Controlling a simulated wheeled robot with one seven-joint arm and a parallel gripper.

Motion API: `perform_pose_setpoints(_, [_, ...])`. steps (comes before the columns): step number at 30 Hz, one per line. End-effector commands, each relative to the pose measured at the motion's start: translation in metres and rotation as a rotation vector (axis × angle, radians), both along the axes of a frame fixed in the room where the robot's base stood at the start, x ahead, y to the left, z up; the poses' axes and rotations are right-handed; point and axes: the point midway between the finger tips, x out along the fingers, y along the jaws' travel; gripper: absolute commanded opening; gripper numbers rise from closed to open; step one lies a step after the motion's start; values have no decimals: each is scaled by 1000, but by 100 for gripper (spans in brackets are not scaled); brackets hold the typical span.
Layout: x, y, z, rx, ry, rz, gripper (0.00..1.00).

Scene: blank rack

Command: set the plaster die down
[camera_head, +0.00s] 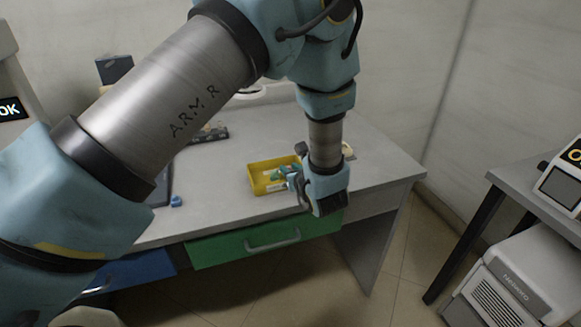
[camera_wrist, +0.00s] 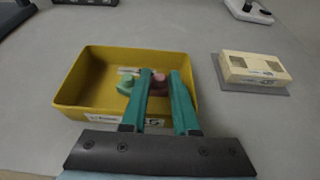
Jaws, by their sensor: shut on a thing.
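My gripper (camera_wrist: 161,76) reaches over the yellow tray (camera_wrist: 76,109) in the wrist view. Its two teal fingers are shut on a small pinkish-brown piece, the plaster die (camera_wrist: 160,84), partly hidden by the fingers. I cannot tell whether the die touches the tray floor. In the head view my gripper (camera_head: 292,180) is at the right side of the yellow tray (camera_head: 258,188), and the die cannot be made out there.
A cream block (camera_wrist: 254,68) sits on a grey pad right of the tray. A white device (camera_wrist: 248,10) stands farther back. The grey desk (camera_head: 220,205) has a small blue object (camera_head: 176,201) left of the tray and a green drawer (camera_head: 245,245) below its front edge.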

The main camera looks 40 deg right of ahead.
Motion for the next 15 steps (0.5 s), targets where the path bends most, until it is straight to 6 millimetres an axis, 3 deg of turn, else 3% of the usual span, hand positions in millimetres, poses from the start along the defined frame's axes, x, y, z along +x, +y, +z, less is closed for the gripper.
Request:
perform_pose_setpoints(12, [0,0,-6,-2,0,-1,0])
perform_pose_setpoints(13, [0,0,-4,-1,-1,0,32])
perform_pose_setpoints(15, [0,0,-4,-1,-1,0,39])
